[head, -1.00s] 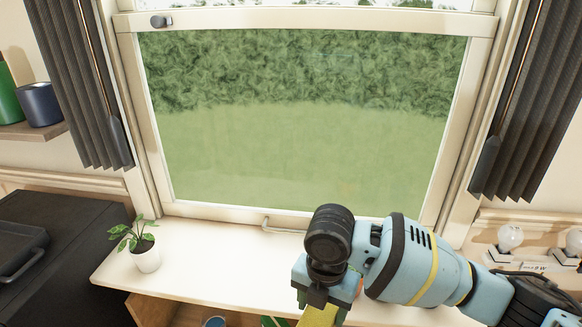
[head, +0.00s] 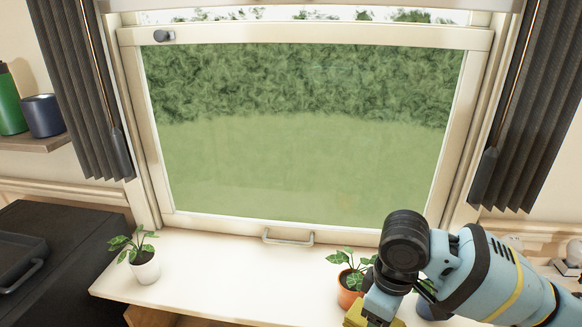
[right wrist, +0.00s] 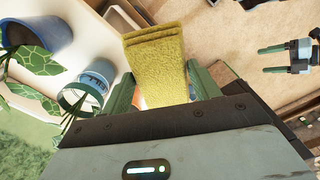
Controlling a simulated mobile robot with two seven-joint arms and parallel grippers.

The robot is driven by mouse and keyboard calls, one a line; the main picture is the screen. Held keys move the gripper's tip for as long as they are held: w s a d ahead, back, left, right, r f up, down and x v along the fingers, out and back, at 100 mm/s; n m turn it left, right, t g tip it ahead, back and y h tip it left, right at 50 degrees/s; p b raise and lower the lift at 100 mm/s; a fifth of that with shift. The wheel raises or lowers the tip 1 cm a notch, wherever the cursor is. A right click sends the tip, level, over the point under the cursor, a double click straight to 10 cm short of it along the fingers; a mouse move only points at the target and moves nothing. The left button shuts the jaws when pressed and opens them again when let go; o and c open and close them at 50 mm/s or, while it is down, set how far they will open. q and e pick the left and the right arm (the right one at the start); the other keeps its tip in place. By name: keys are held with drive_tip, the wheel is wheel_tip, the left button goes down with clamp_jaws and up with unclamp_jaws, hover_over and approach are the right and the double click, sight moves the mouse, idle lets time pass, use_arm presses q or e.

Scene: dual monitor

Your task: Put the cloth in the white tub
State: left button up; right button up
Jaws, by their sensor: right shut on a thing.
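The yellow cloth (right wrist: 160,55) is held between the green fingers of my right gripper (right wrist: 162,82). A small part of the cloth also shows at the bottom edge of the head view (head: 356,316), below the gripper. My right gripper is over the right end of the white windowsill. My left gripper (right wrist: 263,60) shows at the right of the right wrist view, with its dark fingers apart and empty; it is out of the head view. I cannot pick out the white tub for certain in either view.
A plant in an orange pot (head: 349,298) stands on the windowsill (head: 220,275) close beside my right arm. A plant in a white pot (head: 145,268) stands at its left end. A window handle (head: 288,238) juts out behind. The middle of the sill is clear.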

drive_tip(key=d+m, duration=0.2)
drive_tip(key=m, duration=0.3)
drive_tip(key=shift+s+d+r, duration=0.35)
drive_tip(key=shift+s+d, duration=0.05)
drive_tip(key=m, duration=0.1)
drive_tip(key=d+m, duration=0.1)
drive_tip(key=m, duration=0.1)
drive_tip(key=d+m, duration=0.1)
drive_tip(key=m, duration=0.1)
drive_tip(key=shift+s+d+r, duration=0.2)
drive_tip(key=shift+s+r, duration=0.1)
drive_tip(key=shift+s, duration=0.05)
drive_tip(key=shift+a, duration=0.1)
